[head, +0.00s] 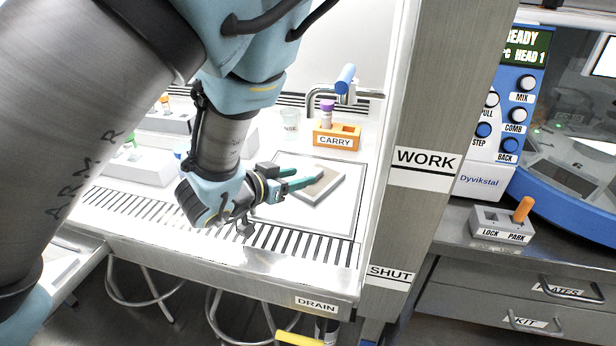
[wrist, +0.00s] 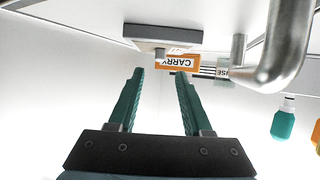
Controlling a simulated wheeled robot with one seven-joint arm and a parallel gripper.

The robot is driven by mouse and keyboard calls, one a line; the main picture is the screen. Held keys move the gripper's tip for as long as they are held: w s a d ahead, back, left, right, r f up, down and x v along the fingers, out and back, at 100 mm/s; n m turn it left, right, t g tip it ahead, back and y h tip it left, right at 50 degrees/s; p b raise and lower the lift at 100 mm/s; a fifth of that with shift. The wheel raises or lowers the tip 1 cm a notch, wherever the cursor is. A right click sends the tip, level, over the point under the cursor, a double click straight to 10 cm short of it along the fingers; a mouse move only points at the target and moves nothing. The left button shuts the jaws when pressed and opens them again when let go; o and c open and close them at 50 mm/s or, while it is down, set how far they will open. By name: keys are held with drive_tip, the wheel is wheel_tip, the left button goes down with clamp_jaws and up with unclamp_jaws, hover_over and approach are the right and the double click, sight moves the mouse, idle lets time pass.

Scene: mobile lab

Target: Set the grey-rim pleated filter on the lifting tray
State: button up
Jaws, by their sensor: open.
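A flat square piece with a grey rim and a brownish top (head: 322,190), which looks like the pleated filter, lies on a white square panel with a grey outline (head: 328,222). I cannot tell whether this panel is the lifting tray. My gripper (head: 308,175) is open with its green fingers apart, over the left part of the grey-rim piece in the head view. In the upside-down wrist view the grey piece (wrist: 163,38) shows with a small knob, beyond the fingertips (wrist: 160,70). Nothing is between the fingers.
An orange CARRY rack (head: 337,136) with a purple-capped tube stands behind, beside a faucet with a blue end (head: 345,80). A slotted drain (head: 200,226) runs along the front edge. A post marked WORK (head: 425,160) bounds the bench at right. White blocks (head: 140,166) stand at left.

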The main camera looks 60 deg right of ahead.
drive_tip(key=v, duration=0.6)
drive_tip(key=shift+a+b, duration=0.2)
drive_tip(key=shift+b, duration=0.1)
